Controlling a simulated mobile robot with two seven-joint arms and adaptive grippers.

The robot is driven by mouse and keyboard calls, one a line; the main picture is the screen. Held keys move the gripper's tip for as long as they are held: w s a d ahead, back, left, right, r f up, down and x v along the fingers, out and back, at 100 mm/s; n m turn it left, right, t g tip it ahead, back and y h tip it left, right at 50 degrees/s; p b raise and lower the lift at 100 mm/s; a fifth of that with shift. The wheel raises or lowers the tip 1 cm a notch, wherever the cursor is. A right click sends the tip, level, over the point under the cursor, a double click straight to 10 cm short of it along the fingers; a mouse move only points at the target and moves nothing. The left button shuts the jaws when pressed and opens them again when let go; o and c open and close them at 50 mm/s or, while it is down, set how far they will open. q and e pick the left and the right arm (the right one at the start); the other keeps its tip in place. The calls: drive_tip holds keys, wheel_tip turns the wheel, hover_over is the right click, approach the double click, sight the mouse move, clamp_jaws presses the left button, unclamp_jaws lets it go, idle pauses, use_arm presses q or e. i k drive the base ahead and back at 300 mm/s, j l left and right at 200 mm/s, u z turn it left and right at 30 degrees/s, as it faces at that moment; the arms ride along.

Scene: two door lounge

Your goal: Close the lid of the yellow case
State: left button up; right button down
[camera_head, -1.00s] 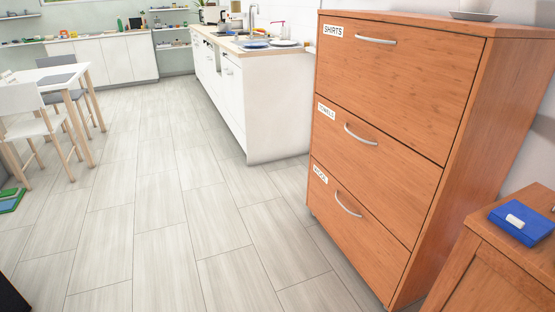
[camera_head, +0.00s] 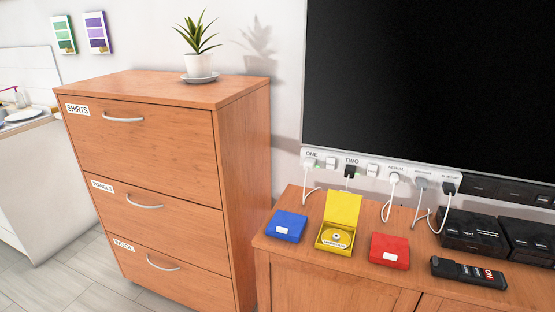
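The yellow case (camera_head: 333,251) sits on the wooden sideboard (camera_head: 310,278), between a blue case and a red case. Its lid (camera_head: 343,209) stands up, open, at the back. A round disc (camera_head: 337,238) with a pale label lies inside the case. Neither of my grippers shows in the head view.
The shut blue case (camera_head: 286,226) is left of the yellow one and the red case (camera_head: 390,250) right. A black remote-like object (camera_head: 468,272) and black boxes (camera_head: 474,233) lie further right. Cables hang from a power strip (camera_head: 380,174) under the large screen (camera_head: 430,80). A drawer cabinet (camera_head: 165,180) stands left.

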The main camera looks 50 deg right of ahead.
sight(342, 207)
drive_tip(key=l+z, duration=0.1)
drive_tip(key=z, duration=0.35)
drive_tip(key=l+z, duration=0.1)
drive_tip(key=z, duration=0.3)
drive_tip(key=l+z, duration=0.15)
drive_tip(key=z, duration=0.3)
drive_tip(key=l+z, duration=0.1)
drive_tip(key=z, duration=0.35)
